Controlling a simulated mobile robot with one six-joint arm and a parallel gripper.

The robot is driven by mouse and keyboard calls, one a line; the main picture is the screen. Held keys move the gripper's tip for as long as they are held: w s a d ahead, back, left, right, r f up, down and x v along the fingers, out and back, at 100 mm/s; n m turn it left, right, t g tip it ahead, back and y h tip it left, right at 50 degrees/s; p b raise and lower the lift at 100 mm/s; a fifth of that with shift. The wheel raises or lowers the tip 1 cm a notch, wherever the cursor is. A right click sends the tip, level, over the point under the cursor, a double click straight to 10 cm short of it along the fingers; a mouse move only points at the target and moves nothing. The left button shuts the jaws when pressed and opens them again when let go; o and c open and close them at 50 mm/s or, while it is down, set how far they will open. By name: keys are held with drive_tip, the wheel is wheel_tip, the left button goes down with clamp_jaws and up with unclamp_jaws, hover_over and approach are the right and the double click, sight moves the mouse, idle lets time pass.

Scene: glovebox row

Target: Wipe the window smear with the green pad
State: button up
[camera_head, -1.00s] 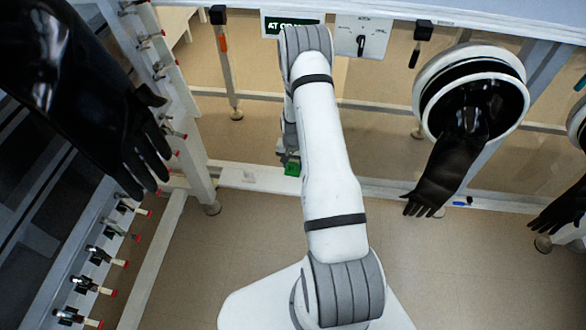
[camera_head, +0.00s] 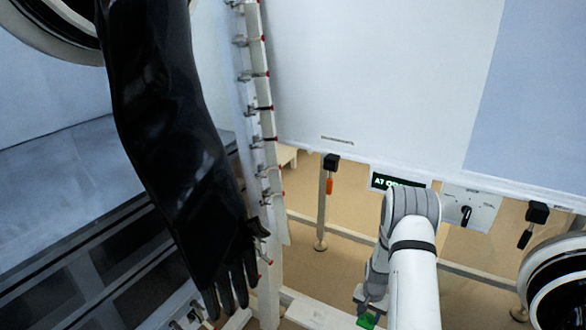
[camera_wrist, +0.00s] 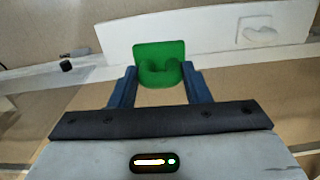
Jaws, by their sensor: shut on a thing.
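The green pad (camera_wrist: 160,52) is upright between the two blue fingers of my gripper (camera_wrist: 160,84) in the wrist view. The fingers are shut on its rounded green grip. In the head view my gripper (camera_head: 371,306) hangs low at the bottom, left of my white arm. The green pad (camera_head: 367,321) shows just below it, partly cut by the frame edge. Pale panels (camera_head: 390,75) fill the upper right, with a bluish pane (camera_head: 530,100) at the far right. I cannot make out a smear on any of them.
A long black glove (camera_head: 170,140) hangs from a round port at the left. A white post with red-tipped clamps (camera_head: 262,105) stands beside it. A display (camera_head: 398,181) and a switch panel (camera_head: 470,208) sit below the panels. Another port ring (camera_head: 555,285) is at lower right.

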drive_tip(key=s+a+r+n+p, duration=0.15)
drive_tip(key=a+r, duration=0.35)
drive_tip(key=r, duration=0.5)
drive_tip(key=a+r+n, duration=0.3)
drive_tip(key=a+r, duration=0.3)
drive_tip(key=r, duration=0.3)
drive_tip(key=s+a+r+n+p, duration=0.1)
drive_tip(key=a+r+n, duration=0.3)
drive_tip(key=r, duration=0.6)
wheel_tip(320, 180, up, 14)
drive_tip(key=s+m+p, duration=0.1)
drive_tip(key=s+p, duration=0.1)
drive_tip(key=p, duration=2.2)
drive_tip(key=shift+s+a, duration=0.2)
drive_tip(key=shift+a, duration=0.25)
